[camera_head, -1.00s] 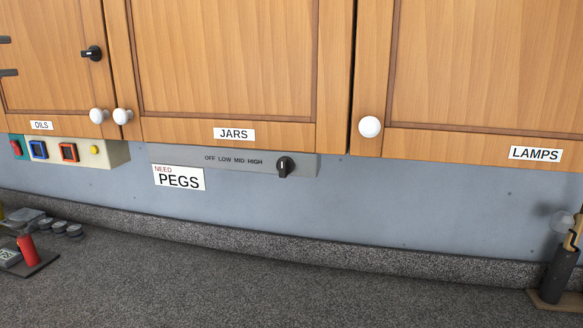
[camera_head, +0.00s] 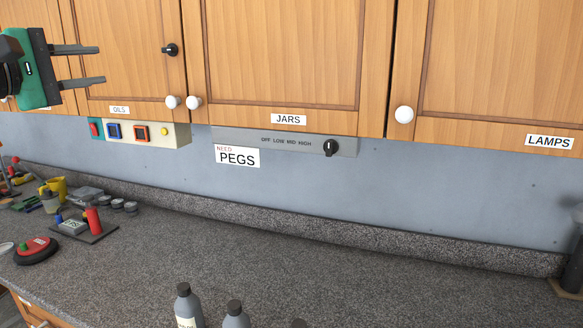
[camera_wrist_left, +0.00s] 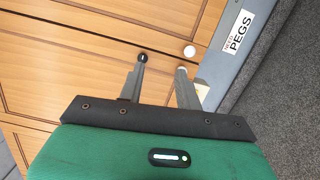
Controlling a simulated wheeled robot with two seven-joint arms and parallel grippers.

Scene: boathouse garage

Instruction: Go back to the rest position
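My left gripper (camera_head: 101,64) is at the upper left of the head view, in front of the wooden cupboard doors. Its two grey fingers are spread apart with nothing between them. The left wrist view also shows the open fingers (camera_wrist_left: 162,66) pointing toward the cupboards, with the green gripper body below. My right gripper is in neither view.
The oils cupboard (camera_head: 125,55) has a black knob (camera_head: 170,49) near my fingers. A button panel (camera_head: 150,133) and a dial strip (camera_head: 270,141) sit under the cupboards. Bottles (camera_head: 188,305) stand at the counter's front. The counter's middle (camera_head: 290,265) is clear.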

